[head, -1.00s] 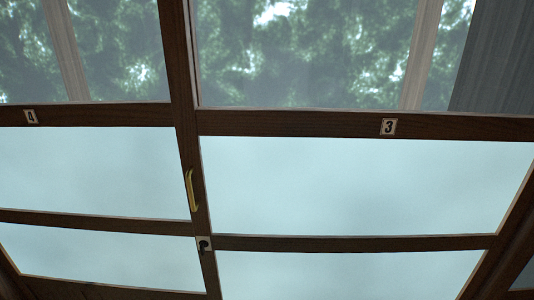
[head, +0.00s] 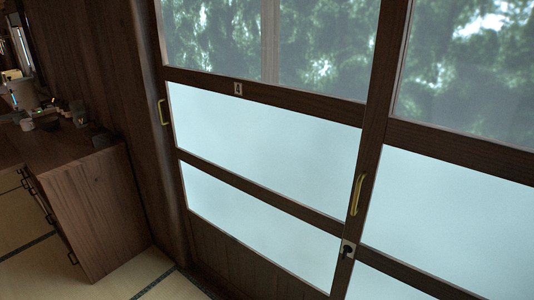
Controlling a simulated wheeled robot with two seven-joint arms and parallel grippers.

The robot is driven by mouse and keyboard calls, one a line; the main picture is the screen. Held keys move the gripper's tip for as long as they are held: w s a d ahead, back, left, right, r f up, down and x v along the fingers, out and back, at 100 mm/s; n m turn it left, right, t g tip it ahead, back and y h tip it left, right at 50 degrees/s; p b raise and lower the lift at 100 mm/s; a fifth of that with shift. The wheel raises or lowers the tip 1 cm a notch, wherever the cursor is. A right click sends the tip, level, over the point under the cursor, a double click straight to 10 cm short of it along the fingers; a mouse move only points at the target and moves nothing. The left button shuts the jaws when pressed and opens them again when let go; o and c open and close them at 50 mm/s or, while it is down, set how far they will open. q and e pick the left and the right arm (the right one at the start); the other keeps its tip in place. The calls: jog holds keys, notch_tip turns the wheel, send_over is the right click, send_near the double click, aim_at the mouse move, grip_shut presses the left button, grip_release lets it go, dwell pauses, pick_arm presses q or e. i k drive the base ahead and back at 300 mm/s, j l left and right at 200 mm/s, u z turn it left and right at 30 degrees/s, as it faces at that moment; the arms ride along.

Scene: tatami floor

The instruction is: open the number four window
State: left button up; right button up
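The number four window (head: 270,150) is a dark wood-framed sliding panel with clear glass above and two frosted panes below. Its number plate (head: 238,88) sits on the upper rail, too small and angled to read clearly now. A brass handle (head: 357,195) is on its right stile, and another brass handle (head: 161,112) is at its left edge. A small lock plate (head: 347,250) is below the right handle. The panel looks shut against the frame. Neither of my grippers is in view.
The neighbouring panel (head: 450,210) continues to the right. A dark wooden cabinet (head: 90,205) with a cup (head: 27,124) and other small items on top stands at the left, close to the window. Tatami floor (head: 25,272) shows at lower left.

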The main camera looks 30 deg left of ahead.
aim_at(265, 171)
jog(key=u, duration=1.15)
